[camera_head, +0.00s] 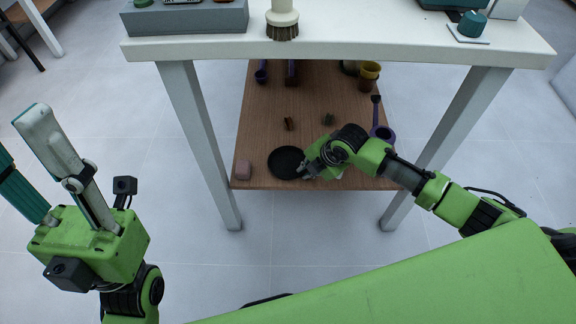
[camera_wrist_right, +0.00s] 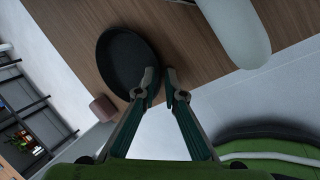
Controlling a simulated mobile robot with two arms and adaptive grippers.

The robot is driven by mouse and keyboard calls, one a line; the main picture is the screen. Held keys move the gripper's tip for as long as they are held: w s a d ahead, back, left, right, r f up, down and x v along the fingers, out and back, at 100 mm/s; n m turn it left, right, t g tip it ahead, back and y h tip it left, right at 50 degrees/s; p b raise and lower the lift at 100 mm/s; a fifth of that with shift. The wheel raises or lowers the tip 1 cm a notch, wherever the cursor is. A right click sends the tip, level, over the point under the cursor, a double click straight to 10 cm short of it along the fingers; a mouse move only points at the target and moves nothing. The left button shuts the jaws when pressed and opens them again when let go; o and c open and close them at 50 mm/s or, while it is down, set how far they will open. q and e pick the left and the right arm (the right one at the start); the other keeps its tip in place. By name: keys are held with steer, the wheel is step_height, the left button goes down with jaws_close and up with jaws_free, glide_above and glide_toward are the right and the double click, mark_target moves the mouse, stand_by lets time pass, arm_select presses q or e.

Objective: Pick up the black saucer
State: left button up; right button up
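The black saucer (camera_head: 284,163) is a round, shallow dish at the front edge of the low brown shelf. In the right wrist view the saucer (camera_wrist_right: 122,58) lies just ahead of my fingers. My right gripper (camera_head: 307,170) is at its right rim. In the right wrist view my right gripper (camera_wrist_right: 160,76) has one fingertip over the inside of the dish and the other outside it. The tips are close together with the rim between them. The saucer looks to be resting on the shelf. My left gripper (camera_head: 20,138) is raised at the left, open and empty.
The wooden shelf (camera_head: 257,115) sits under a white table (camera_head: 350,38) between its legs. A pink block (camera_head: 243,170) is left of the saucer. Small dark blocks (camera_head: 289,124), yellow-brown cups (camera_head: 368,76) and a purple item (camera_head: 383,133) stand farther back or right.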

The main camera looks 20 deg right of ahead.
jaws_close()
steer(key=shift+r, duration=0.1)
